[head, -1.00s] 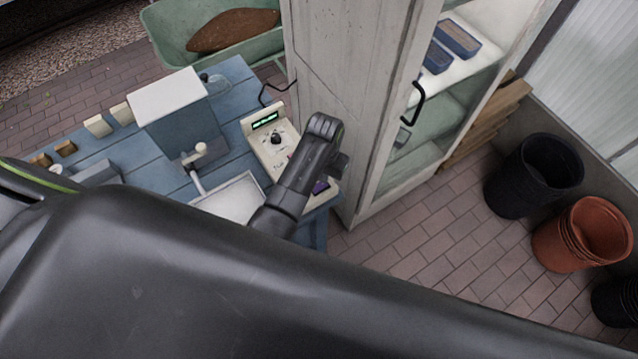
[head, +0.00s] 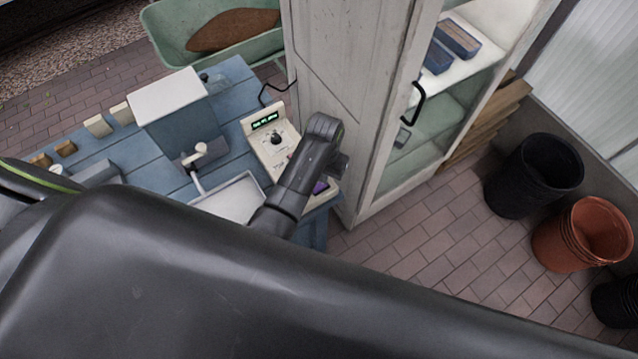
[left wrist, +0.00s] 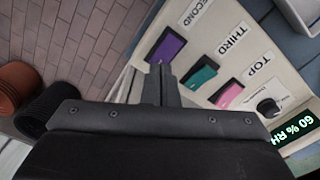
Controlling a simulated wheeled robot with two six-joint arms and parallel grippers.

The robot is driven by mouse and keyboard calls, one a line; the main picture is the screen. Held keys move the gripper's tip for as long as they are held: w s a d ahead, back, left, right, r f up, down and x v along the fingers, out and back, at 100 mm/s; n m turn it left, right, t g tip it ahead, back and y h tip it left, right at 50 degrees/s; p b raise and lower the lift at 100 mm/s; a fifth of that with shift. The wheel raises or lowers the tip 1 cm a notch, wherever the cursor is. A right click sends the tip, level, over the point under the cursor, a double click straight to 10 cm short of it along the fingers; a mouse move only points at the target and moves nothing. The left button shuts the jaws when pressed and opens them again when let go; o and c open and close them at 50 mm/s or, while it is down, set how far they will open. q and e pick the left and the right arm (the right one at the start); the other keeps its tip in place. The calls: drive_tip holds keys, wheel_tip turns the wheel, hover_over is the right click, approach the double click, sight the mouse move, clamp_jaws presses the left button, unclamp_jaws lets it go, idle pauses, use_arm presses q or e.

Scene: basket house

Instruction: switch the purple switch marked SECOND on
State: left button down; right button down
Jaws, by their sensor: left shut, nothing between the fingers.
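A cream control panel (head: 258,143) stands on the blue table. In the left wrist view it carries the purple switch (left wrist: 166,47) beside the label SECOND (left wrist: 199,13), a teal switch (left wrist: 200,76) by THIRD and a pink switch (left wrist: 227,94) by TOP. My left gripper (left wrist: 160,72) is shut and empty, its tips at the lower edge of the purple switch; I cannot tell whether they touch it. In the head view my left wrist covers part of the panel, and a bit of the purple switch (head: 320,187) shows. I cannot tell which way the switch is tipped. My right gripper is out of view.
A black knob (left wrist: 268,107) and a lit display (left wrist: 291,135) are on the same panel. A tall white cabinet (head: 345,90) stands close to the panel's right. A metal tray (head: 232,200) is left of my wrist. Pots (head: 582,235) stand on the brick floor.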

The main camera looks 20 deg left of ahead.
use_arm(q)
drive_tip(key=shift+f+b, duration=0.55)
drive_tip(key=shift+f, duration=0.5)
idle(0.7)
drive_tip(key=shift+s+r, duration=0.1)
wheel_tip(320, 180, up, 3)
drive_tip(key=p, duration=0.3)
drive_tip(key=shift+b, duration=0.3)
drive_tip(key=shift+r, duration=1.95)
